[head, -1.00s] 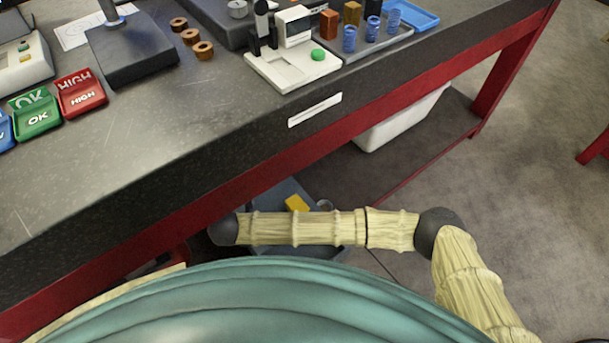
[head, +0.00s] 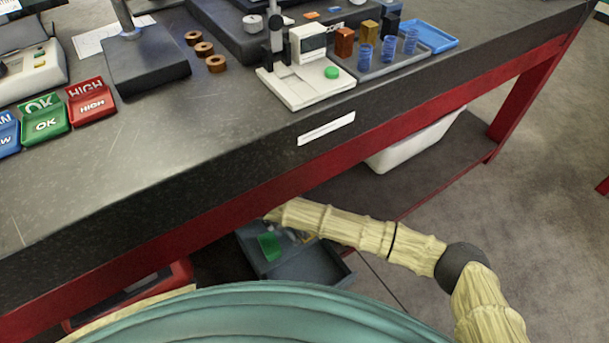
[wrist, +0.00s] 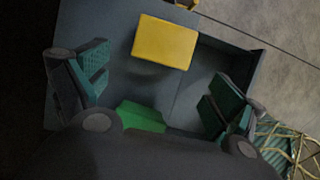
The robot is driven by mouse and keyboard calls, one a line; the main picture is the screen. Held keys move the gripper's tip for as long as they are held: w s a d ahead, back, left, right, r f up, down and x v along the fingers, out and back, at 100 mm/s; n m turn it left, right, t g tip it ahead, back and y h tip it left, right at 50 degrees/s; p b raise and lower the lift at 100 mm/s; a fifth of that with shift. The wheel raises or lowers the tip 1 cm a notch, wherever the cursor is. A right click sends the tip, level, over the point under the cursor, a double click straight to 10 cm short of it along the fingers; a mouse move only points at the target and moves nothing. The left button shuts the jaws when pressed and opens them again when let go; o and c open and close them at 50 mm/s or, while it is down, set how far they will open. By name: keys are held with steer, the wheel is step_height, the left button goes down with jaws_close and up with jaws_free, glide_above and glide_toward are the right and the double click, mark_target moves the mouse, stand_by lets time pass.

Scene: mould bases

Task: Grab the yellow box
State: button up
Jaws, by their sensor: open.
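In the wrist view the yellow box (wrist: 165,42) lies in a dark grey tray (wrist: 225,45), just beyond my fingertips and towards the top of the picture. In the head view my forearm reaches under the bench edge and largely hides the yellow box.
A green object (wrist: 140,116) lies near my gripper's palm; it also shows in the head view (head: 270,247). The bench (head: 215,130) overhangs the grey tray. A white bin (head: 420,142) stands under the bench; a red bin (head: 180,273) is at lower left. Open floor lies right.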

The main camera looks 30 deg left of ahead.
steer(key=shift+w+d, duration=0.35)
steer(key=shift+w, duration=0.5)
steer(key=shift+w+b+x, duration=0.2)
steer(key=shift+x, duration=1.15)
steer(key=shift+w+b+x, duration=0.2)
steer(key=shift+x, duration=1.15)
steer(key=shift+d+r, duration=0.15)
steer(key=shift+r, duration=0.05)
steer(key=c, duration=1.2)
